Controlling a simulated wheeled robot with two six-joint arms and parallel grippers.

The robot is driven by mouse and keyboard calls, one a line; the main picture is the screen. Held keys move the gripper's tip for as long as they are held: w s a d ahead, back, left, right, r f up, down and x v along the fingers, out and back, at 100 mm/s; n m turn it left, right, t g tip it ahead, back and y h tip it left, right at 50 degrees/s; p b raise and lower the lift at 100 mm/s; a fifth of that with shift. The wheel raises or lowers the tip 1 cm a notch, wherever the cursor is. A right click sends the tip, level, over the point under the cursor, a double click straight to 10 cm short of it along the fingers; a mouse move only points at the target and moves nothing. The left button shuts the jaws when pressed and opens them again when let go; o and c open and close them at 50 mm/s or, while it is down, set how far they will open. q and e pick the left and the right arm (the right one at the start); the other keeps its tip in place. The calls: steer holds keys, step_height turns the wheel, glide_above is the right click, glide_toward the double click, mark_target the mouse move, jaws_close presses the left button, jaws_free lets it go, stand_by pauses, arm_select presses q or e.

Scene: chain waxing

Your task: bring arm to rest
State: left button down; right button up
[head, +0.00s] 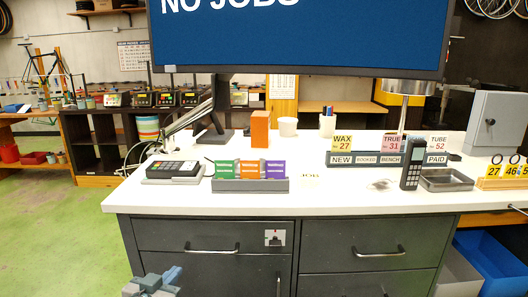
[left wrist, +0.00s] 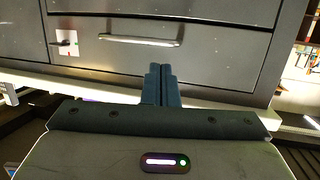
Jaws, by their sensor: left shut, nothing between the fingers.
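My left gripper (head: 162,279) shows at the bottom left of the head view, low in front of the dark drawer cabinet (head: 205,236). In the left wrist view its two blue-grey fingers (left wrist: 161,84) are together with nothing between them. They point toward the drawer front (left wrist: 215,60), which has a metal handle (left wrist: 140,41); I cannot tell the exact gap. My right gripper is in neither view.
The white counter (head: 340,196) carries a card terminal (head: 174,170), a card holder (head: 250,185), an orange block (head: 260,128), a sign rack (head: 380,158), a phone (head: 412,170) and a metal tray (head: 446,180). A large screen (head: 300,35) stands behind. Green floor at left is clear.

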arm_select(q)
steer(key=s+a+f+g+y, duration=0.2)
steer(key=s+f+g, duration=0.3)
steer(key=s+f, duration=0.85)
steer(key=s+a+f+n+g+y, duration=0.1)
steer(key=s+a+f+g, duration=0.2)
steer(key=s, duration=0.6)
steer(key=s+a+f+n+g+y, duration=0.1)
steer(key=s+f+g, duration=0.2)
steer(key=s+f, duration=0.35)
step_height(320, 180, down, 27)
steer(key=s+a+g, duration=0.1)
steer(key=a+g, duration=0.1)
steer(key=s+a+f, duration=0.1)
steer(key=s+f, duration=1.5)
steer(key=f, duration=0.3)
steer(key=shift+a+f+g, duration=0.35)
steer(key=shift+f+g, duration=0.05)
